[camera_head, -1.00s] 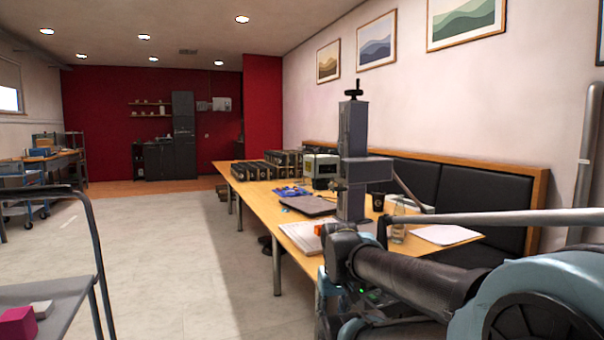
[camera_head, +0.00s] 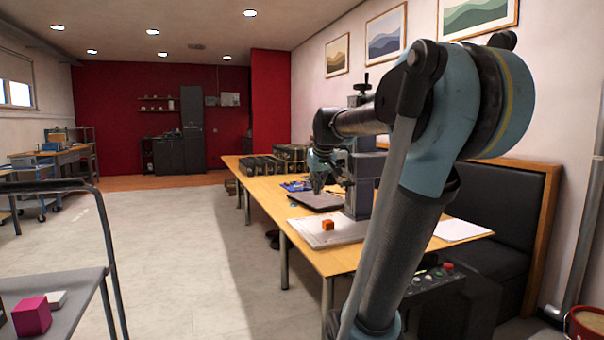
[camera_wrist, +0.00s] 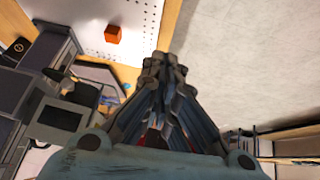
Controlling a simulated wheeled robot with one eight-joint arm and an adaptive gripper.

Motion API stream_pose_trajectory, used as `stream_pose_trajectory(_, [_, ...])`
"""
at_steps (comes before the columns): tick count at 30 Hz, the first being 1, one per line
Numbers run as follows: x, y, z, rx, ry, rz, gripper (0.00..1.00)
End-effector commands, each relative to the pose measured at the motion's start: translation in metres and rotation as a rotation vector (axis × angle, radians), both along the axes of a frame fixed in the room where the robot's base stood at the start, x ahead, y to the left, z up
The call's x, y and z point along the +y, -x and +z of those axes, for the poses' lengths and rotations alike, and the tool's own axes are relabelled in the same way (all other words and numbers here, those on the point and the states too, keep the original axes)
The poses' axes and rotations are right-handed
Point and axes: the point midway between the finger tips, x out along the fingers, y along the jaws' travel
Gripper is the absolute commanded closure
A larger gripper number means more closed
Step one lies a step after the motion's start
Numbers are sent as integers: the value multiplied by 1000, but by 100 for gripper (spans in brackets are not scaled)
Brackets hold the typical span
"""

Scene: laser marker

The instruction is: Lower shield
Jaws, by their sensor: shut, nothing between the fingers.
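The grey laser marker (camera_head: 364,160) stands on the long wooden table, its column partly hidden behind my arm in the head view. Its grey body also shows at the left of the wrist view (camera_wrist: 58,118). I cannot make out a separate shield with certainty. My gripper (camera_head: 318,188) is raised above the table, in front of the marker's left side in the head view. In the wrist view my gripper (camera_wrist: 165,62) is shut and empty, with its fingertips together. An orange cube (camera_head: 328,225) sits on the white perforated plate (camera_head: 308,237); the cube is apart from my gripper.
The wooden table (camera_head: 322,263) also holds a dark laptop-like slab (camera_head: 316,201) and several dark boxes at its far end. A grey cart (camera_head: 75,300) with a pink cube (camera_head: 31,316) stands at the lower left. The floor between is clear.

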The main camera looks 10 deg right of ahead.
Motion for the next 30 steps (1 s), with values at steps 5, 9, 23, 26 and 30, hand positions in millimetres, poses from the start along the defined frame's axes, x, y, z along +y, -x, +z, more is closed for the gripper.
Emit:
stream_pose_trajectory(5, [7,-75,55,-90,14,38,100])
stream_pose_trajectory(9, [12,-125,90,-153,26,63,100])
stream_pose_trajectory(23, [18,-185,117,-223,42,90,100])
stream_pose_trajectory(26, [19,-194,107,-223,42,90,100])
stream_pose_trajectory(30, [21,-212,90,-223,42,90,100])
